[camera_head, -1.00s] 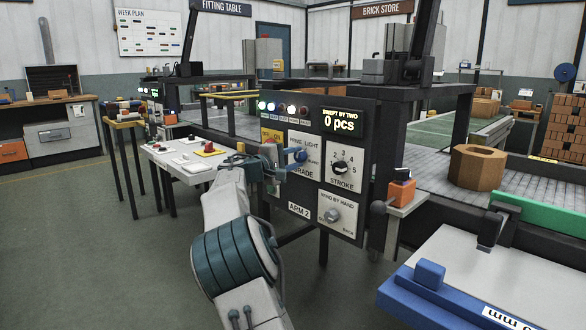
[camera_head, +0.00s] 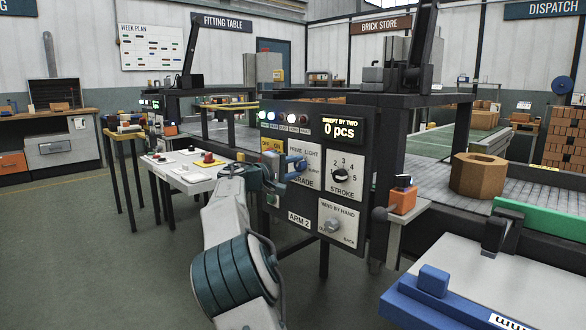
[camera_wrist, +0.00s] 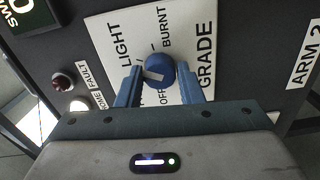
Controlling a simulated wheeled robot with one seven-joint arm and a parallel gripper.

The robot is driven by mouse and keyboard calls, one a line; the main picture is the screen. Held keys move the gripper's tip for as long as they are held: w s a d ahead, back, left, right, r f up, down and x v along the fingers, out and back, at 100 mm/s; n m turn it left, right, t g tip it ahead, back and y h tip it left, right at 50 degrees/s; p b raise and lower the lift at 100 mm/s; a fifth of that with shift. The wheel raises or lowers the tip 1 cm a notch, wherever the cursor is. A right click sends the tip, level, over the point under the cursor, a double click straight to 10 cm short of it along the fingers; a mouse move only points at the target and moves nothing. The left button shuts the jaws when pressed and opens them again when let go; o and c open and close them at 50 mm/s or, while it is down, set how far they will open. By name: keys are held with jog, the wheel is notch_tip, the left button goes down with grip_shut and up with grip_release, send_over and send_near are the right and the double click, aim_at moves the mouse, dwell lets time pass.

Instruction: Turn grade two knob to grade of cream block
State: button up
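The blue grade knob (camera_wrist: 159,69) sits on a white plate marked LIGHT, BURNT, OFF and GRADE on the dark panel. My gripper (camera_wrist: 157,74) has one blue finger on each side of the knob, very close to it; whether they press on it is unclear. In the head view my gripper (camera_head: 288,168) is at the grade plate (camera_head: 305,156), partly hiding it. The knob's pale mark lies toward the lower left in the wrist view; its exact setting is partly covered. I cannot surely pick out a cream block; a small wooden stand (camera_head: 127,137) holds several coloured blocks, some pale.
The stroke knob (camera_head: 342,170) and wind-by-hand knob (camera_head: 333,226) are on the same panel. A white table (camera_head: 184,171) with red and pale pieces stands left. A blue-edged bench (camera_head: 452,312) is at front right.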

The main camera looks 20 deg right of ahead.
jog(key=shift+o, duration=1.4)
jog(key=shift+a, duration=0.2)
jog(key=p+v, duration=0.2)
jog(key=v, duration=1.1)
jog(key=shift+s+a, duration=0.15)
jog(key=shift+a, duration=0.05)
